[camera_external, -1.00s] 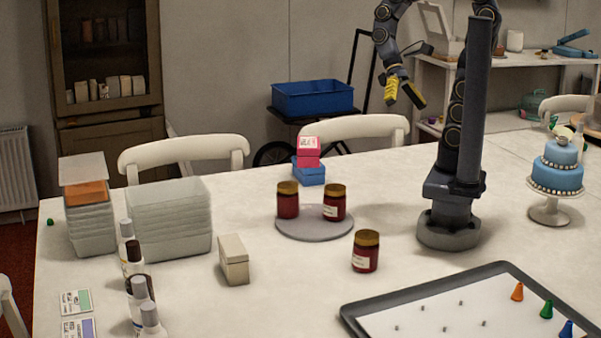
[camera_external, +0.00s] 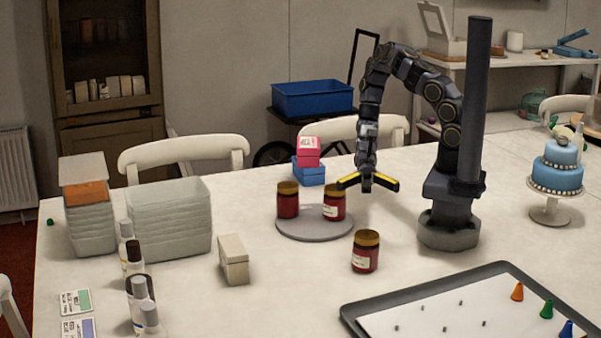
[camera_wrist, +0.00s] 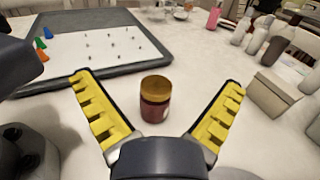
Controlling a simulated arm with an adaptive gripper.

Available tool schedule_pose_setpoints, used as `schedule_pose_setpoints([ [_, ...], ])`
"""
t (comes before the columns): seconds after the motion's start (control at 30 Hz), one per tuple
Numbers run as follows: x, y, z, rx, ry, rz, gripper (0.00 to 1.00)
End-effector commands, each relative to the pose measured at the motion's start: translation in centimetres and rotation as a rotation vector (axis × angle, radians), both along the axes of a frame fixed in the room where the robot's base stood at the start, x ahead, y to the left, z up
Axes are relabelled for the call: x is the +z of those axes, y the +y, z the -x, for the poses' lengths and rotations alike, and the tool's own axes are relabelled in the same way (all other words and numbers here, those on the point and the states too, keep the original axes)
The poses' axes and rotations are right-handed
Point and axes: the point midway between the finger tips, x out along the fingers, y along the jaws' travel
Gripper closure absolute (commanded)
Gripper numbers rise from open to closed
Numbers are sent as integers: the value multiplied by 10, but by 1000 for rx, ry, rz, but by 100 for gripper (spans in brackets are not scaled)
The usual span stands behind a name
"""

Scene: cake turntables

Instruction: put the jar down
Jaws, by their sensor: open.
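Three dark red jars with gold lids are in the external view. Two jars, one on the left (camera_external: 287,203) and one on the right (camera_external: 334,206), stand upright on a grey turntable (camera_external: 304,234). A third jar (camera_external: 365,254) stands upright on the table in front of it. My gripper (camera_external: 368,181) is open with its yellow-padded fingers spread wide, above the table just right of the turntable. In the wrist view my gripper (camera_wrist: 160,112) shows nothing held. The jar standing off the turntable (camera_wrist: 155,98) appears beyond and between the fingers, apart from them.
A black-edged tray (camera_external: 430,288) with small coloured cones lies at the front right. Pink and blue boxes (camera_external: 308,162) are stacked behind the turntable. A beige box (camera_external: 234,262), bottles (camera_external: 140,290) and clear containers (camera_external: 170,218) stand left. A cake stand (camera_external: 551,210) is at right.

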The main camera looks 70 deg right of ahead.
Motion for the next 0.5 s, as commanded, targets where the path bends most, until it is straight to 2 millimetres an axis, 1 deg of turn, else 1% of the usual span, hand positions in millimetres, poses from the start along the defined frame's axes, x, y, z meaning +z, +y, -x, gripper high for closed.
schedule_pose_setpoints([
  [0.03,-20,1,1,3,10,0,2],
  [0.1,-42,1,2,5,7,1,2],
  [0.2,-67,0,1,4,5,5,2],
  [0.3,-80,1,1,3,2,-3,2],
  [0.37,-85,1,0,2,1,-2,2],
  [0.5,-87,11,4,3,0,-5,2],
])
